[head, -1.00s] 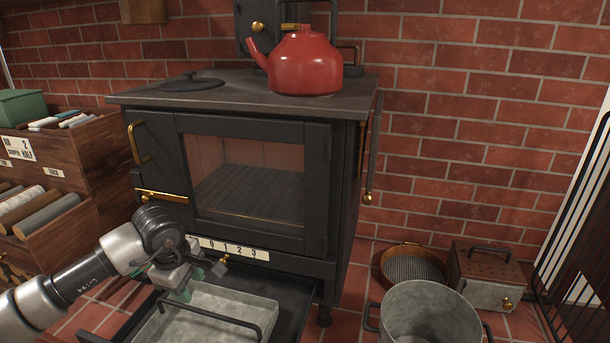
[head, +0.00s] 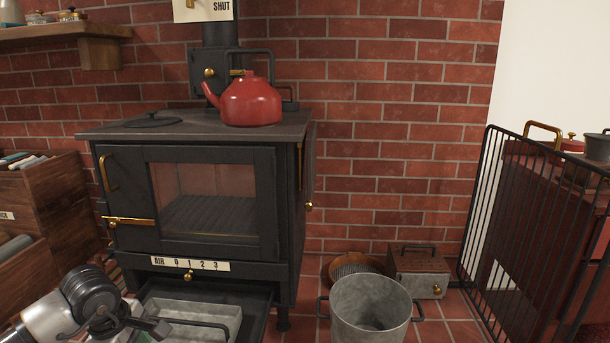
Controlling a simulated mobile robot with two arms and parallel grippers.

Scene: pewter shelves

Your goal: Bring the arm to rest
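My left arm comes in at the lower left corner, and its gripper (head: 150,328) is low in front of the stove, by the left side of the open lower drawer. The fingers are partly cut off by the bottom edge, so I cannot see whether they are open or shut. The black stove (head: 290,190) stands against the brick wall with its glass door shut. A grey metal pan (head: 218,314) with a dark handle sits in the open drawer (head: 262,298). I cannot tell whether the gripper touches the pan. My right gripper is not in view.
A red kettle (head: 252,103) stands on the stove top. A grey metal bucket (head: 370,312), a round sieve (head: 350,267) and a wooden-topped box (head: 418,270) are on the tiled floor at right. Wooden bins (head: 48,205) stand at left; a black railing (head: 520,230) is at right.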

